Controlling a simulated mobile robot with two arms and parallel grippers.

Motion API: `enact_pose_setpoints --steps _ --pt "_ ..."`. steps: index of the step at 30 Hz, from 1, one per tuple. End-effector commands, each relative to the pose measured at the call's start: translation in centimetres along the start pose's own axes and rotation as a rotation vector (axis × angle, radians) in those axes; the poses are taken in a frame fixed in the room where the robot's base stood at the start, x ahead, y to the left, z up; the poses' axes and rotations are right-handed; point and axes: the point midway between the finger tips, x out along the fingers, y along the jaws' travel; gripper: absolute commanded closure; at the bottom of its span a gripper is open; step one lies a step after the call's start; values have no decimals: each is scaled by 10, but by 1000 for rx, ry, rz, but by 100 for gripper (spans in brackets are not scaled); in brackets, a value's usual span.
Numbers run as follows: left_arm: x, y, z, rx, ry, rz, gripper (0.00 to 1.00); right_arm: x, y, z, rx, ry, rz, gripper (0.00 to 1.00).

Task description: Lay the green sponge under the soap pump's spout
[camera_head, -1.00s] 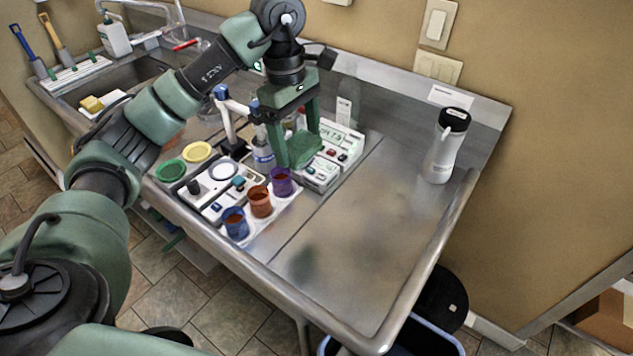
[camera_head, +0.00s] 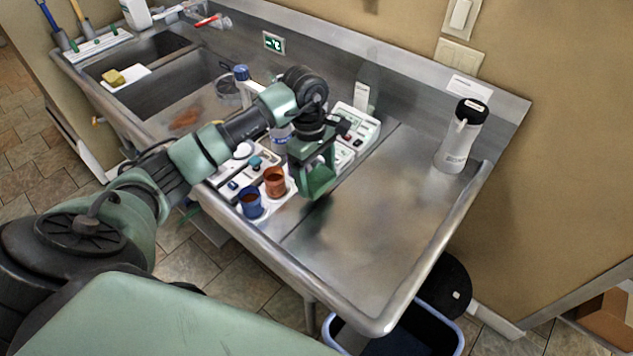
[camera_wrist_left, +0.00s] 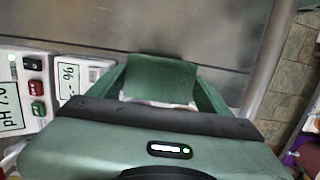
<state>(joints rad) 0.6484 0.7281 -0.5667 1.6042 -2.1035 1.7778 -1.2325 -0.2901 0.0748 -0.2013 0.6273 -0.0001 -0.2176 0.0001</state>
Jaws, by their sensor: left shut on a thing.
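My left gripper (camera_head: 315,172) is shut on the green sponge (camera_head: 318,182) and holds it over the counter, just right of the coloured cups. In the left wrist view the sponge (camera_wrist_left: 160,79) spans the gap between the two green fingers. Its height above the steel is hard to judge. A tall white dispenser (camera_head: 457,145) with a black top stands upright at the back right, clear of the gripper. A white bottle (camera_head: 136,13) at the sink's back edge is cut off by the frame. I cannot tell for sure which is the soap pump. My right gripper is out of view.
Blue (camera_head: 251,203) and orange (camera_head: 275,182) cups stand left of the gripper. The pH meter (camera_head: 357,132) is behind it. The steel counter (camera_head: 375,230) between gripper and white dispenser is clear, with a raised rim (camera_head: 440,245) at right.

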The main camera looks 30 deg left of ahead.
Motion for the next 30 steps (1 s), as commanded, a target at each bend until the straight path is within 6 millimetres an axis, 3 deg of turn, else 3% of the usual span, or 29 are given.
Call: enact_pose_setpoints --steps 8,19,20,22,30 --pt "36 -1 -3 0 -2 -3 59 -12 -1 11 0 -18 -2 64" --pt "43 0 -5 1 0 0 59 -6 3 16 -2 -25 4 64" --pt "42 0 -5 1 0 0 18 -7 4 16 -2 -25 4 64" --pt "41 0 -5 0 0 0 0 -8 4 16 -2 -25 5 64" --pt "40 0 -4 0 -1 0 0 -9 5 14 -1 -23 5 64"
